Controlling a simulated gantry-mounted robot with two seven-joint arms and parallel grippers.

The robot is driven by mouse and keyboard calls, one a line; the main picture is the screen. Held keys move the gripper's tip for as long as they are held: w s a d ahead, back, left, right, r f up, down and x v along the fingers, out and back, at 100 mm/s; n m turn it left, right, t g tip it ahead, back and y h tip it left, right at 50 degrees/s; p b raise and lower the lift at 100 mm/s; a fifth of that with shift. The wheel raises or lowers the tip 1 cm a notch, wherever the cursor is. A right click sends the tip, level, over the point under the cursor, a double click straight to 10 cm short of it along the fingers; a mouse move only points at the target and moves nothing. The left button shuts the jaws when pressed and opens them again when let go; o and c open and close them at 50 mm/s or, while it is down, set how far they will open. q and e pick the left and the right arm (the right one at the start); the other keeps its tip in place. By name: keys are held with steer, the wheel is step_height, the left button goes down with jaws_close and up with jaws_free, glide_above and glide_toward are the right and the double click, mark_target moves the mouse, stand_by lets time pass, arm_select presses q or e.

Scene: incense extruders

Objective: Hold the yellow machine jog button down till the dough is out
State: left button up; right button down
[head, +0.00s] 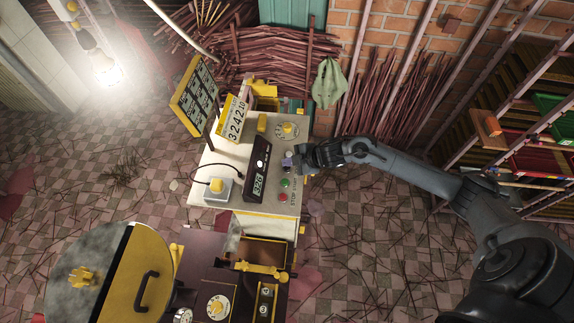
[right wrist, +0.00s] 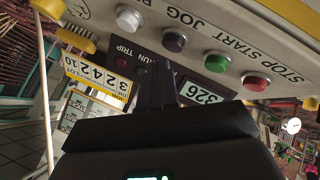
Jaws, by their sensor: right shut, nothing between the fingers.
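A cream control panel (head: 256,206) with yellow fittings carries a row of buttons. In the right wrist view the dark button (right wrist: 174,40) is by the word JOG, with a white button (right wrist: 129,18) on one side and a green button (right wrist: 216,61) and red button (right wrist: 255,82) on the other. My right gripper (head: 297,158) is shut and empty at the panel's right edge, by the dark button. In the right wrist view its fingertips (right wrist: 167,76) point toward the dark button; I cannot tell whether they touch. No dough is clearly visible. My left gripper is not in view.
A digital display reading 326 (head: 259,183) stands on the panel beside the buttons. A yellow LOT sign (head: 234,120) stands behind. A yellow-and-grey drum (head: 92,278) is at lower left. Racks (head: 535,125) stand at right. The tiled floor between is littered with sticks.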

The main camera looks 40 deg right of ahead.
mark_target(289, 169)
steer(key=shift+r, duration=0.1)
steer(key=shift+r+p, duration=0.6)
steer(key=shift+p, duration=0.05)
step_height(289, 169, up, 4)
steer(key=p, duration=0.3)
steer(key=shift+f+p, duration=0.15)
steer(key=shift+p, duration=0.15)
steer(key=shift+f, duration=0.1)
